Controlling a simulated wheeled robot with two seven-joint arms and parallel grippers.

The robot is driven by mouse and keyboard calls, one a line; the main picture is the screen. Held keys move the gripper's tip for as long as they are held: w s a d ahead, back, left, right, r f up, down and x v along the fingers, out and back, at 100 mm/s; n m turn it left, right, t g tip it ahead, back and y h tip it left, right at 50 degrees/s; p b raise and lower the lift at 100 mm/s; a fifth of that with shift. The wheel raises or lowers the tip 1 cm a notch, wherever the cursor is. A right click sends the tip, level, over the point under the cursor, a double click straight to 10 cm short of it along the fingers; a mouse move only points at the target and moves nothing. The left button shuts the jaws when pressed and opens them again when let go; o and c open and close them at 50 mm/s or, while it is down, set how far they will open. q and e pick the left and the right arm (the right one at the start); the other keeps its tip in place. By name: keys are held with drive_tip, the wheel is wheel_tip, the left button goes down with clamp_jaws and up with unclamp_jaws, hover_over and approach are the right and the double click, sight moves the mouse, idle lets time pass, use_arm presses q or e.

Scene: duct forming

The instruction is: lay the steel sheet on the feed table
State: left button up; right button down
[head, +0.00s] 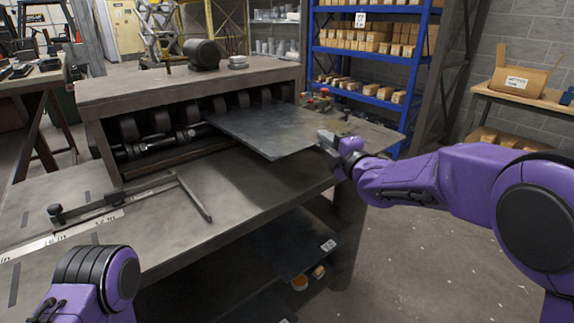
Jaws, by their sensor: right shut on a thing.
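The steel sheet (265,128) is a flat dark grey plate in the head view, at the middle right of the feed table (230,190). Its far left corner reaches to the rollers. Its near edge appears raised a little above the table top; I cannot tell whether any part touches it. My right gripper (326,140) is shut on the sheet's right edge. My left arm shows at the bottom left, but its gripper is outside the picture.
The roller machine (190,85) stands behind the table, with dark rollers (160,122) in its opening. A metal square-shaped stop (135,198) and a ruler strip (65,235) lie on the table's left part. A blue shelf (370,55) with boxes stands behind.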

drive_tip(key=s+a+f+v, duration=0.1)
drive_tip(key=v, duration=1.2)
wheel_tip(320, 180, down, 10)
drive_tip(key=s+d, duration=0.1)
drive_tip(key=shift+s, duration=0.35)
use_arm(q)
drive_tip(key=shift+s+r, duration=0.3)
drive_tip(key=shift+s, duration=0.15)
use_arm(e)
drive_tip(key=c, duration=1.2)
unclamp_jaws()
drive_tip(key=shift+d+f, duration=0.1)
drive_tip(key=shift+c, duration=0.2)
